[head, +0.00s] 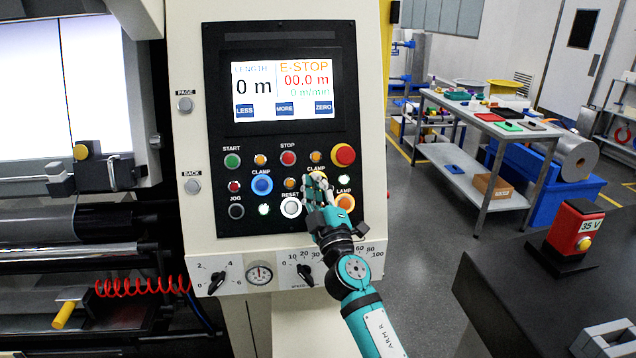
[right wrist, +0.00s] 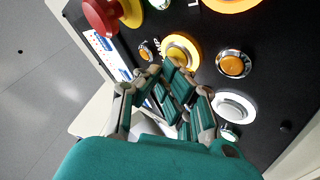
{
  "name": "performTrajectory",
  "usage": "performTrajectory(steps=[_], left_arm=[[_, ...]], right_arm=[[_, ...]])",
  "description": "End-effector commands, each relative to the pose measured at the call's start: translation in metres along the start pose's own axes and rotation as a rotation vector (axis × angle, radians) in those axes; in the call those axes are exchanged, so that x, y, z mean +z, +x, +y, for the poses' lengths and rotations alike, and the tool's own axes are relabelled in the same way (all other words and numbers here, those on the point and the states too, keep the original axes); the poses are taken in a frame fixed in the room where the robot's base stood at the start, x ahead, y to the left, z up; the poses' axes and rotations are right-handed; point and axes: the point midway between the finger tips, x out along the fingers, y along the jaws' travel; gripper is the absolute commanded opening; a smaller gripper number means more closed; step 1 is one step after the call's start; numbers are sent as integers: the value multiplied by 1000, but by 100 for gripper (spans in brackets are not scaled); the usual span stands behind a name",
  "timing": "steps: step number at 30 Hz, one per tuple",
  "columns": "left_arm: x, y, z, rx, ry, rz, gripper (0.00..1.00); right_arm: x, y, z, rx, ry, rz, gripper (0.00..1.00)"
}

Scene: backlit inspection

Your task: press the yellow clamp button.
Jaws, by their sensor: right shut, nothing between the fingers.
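The yellow clamp button (head: 317,176) is on the black control panel, under a CLAMP label, partly hidden by my right gripper (head: 318,184). In the right wrist view the yellow clamp button (right wrist: 181,48) shows as a round cap in a bright yellow ring. My right gripper (right wrist: 170,66) is shut and empty, with its fingertips overlapping the button's lower edge in that view. I cannot tell whether the tips touch the cap. My left gripper is not in view.
Close by on the panel are a red mushroom button (head: 343,155), an orange lamp button (head: 345,202), a white reset button (head: 291,207) and a blue clamp button (head: 262,185). A screen (head: 285,90) above reads E-STOP. A dark bench (head: 510,290) stands at right.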

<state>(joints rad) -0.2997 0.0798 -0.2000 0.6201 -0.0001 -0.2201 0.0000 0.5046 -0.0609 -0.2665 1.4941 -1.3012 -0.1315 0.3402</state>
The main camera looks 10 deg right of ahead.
Motion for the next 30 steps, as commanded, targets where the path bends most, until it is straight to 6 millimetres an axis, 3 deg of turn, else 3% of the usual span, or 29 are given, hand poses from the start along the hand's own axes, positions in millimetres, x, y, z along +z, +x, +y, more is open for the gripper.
performTrajectory(steps=[17,30], left_arm=[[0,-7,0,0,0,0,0],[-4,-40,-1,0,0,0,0]], right_arm=[[-5,-7,5,0,0,0,0],[-27,-34,28,-1,1,-1,0]])
